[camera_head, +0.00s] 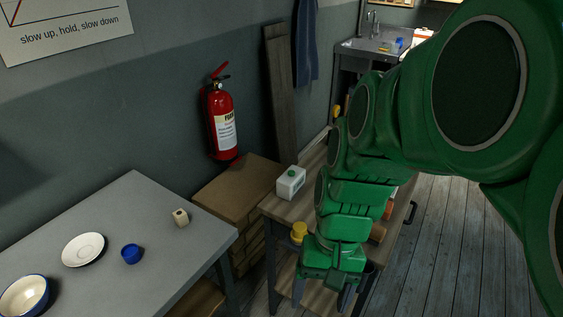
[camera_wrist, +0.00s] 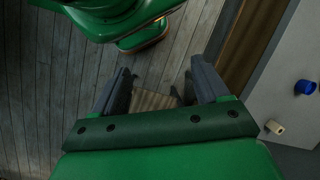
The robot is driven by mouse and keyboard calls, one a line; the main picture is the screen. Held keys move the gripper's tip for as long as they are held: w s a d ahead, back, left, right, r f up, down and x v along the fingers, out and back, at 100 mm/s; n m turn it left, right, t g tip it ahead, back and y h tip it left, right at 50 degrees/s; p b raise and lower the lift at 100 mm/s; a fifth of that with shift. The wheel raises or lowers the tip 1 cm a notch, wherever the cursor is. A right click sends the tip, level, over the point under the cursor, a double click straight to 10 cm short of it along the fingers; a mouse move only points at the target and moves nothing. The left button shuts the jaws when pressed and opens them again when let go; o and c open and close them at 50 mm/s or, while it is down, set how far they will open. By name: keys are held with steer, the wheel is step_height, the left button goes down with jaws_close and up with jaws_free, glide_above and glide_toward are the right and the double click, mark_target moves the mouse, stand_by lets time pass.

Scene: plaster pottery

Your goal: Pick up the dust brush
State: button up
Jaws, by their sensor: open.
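I cannot make out the dust brush for certain in either view. My gripper (camera_head: 322,295) hangs beside the front end of the wooden bench (camera_head: 271,207), in the head view. In the wrist view my gripper (camera_wrist: 160,80) has its two dark fingers spread wide, with nothing between them but floor and a striped wooden surface (camera_wrist: 155,98) beyond. My green arm hides much of the bench top, and part of an orange-brown thing (camera_head: 377,233) shows past it.
The grey table (camera_head: 130,200) bears a white plate (camera_head: 83,249), blue cup (camera_head: 131,254), beige piece (camera_head: 181,217) and blue-rimmed bowl (camera_head: 24,297). A white container (camera_head: 291,183) and yellow-topped thing (camera_head: 299,232) stand on the bench. A cardboard box (camera_head: 236,190) sits between. Floor at right is clear.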

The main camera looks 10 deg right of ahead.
steer(key=w+d+f+m+t+y, duration=0.35)
steer(key=w+f+m+y, duration=0.35)
steer(key=w+m, duration=0.4)
steer(key=w+d+f+m+t+y, duration=0.1)
steer(key=w+d+f+m+t, duration=0.25)
steer(key=d+m, duration=0.35)
steer(key=w+d+f+m+t+y, duration=0.1)
steer(key=w+d+f+m+t, duration=0.3)
steer(key=d, duration=0.5)
steer(key=shift+s+f+x, duration=0.1)
steer(key=shift+x, duration=1.2)
steer(key=shift+s+f+x, duration=0.1)
steer(key=shift+s+x, duration=0.05)
steer(key=shift+x, duration=1.1)
steer(key=shift+s+f+x, duration=0.1)
steer(key=shift+x, duration=1.2)
steer(key=shift+a, duration=0.1)
steer(key=c, duration=1.2)
steer(key=shift+o, duration=0.2)
steer(key=shift+r, duration=0.2)
